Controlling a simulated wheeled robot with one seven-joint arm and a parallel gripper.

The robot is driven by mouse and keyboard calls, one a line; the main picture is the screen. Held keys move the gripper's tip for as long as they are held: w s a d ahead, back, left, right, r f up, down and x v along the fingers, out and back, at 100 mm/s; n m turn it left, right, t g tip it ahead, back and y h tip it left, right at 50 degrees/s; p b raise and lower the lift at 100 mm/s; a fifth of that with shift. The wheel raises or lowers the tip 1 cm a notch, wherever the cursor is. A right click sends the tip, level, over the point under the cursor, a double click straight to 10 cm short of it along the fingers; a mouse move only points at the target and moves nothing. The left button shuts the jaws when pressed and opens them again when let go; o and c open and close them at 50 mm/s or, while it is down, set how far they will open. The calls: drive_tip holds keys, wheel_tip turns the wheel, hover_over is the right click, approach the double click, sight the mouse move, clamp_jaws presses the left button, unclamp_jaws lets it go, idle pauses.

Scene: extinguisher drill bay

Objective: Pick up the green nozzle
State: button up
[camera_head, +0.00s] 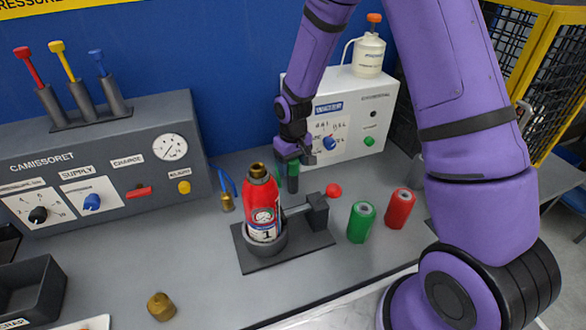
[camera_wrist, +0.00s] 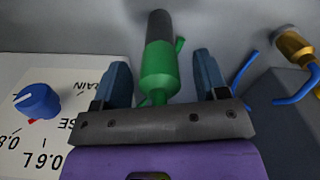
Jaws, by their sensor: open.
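The green nozzle (camera_head: 292,182) stands on the bench behind the red extinguisher (camera_head: 262,205), partly hidden by my gripper (camera_head: 293,156). In the wrist view the nozzle (camera_wrist: 158,72) has a green body, a dark grey end and a thin green side piece. My gripper (camera_wrist: 161,78) is open, with one blue-grey finger on each side of the nozzle. Gaps show between the nozzle and both fingers, so it is not clamped. The extinguisher is upright in a dark holder (camera_head: 285,258) with a clamp on its right.
A blue-hosed brass fitting (camera_head: 226,200) lies left of the extinguisher. Green (camera_head: 361,222) and red (camera_head: 400,208) cylinders and a red ball (camera_head: 333,190) are to the right. A white panel box (camera_head: 350,110) stands behind, a grey control panel (camera_head: 105,160) at left.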

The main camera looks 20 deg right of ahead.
drive_tip(key=shift+f, duration=0.3)
drive_tip(key=shift+c, duration=0.5)
drive_tip(key=c, duration=1)
drive_tip(key=shift+r, duration=0.1)
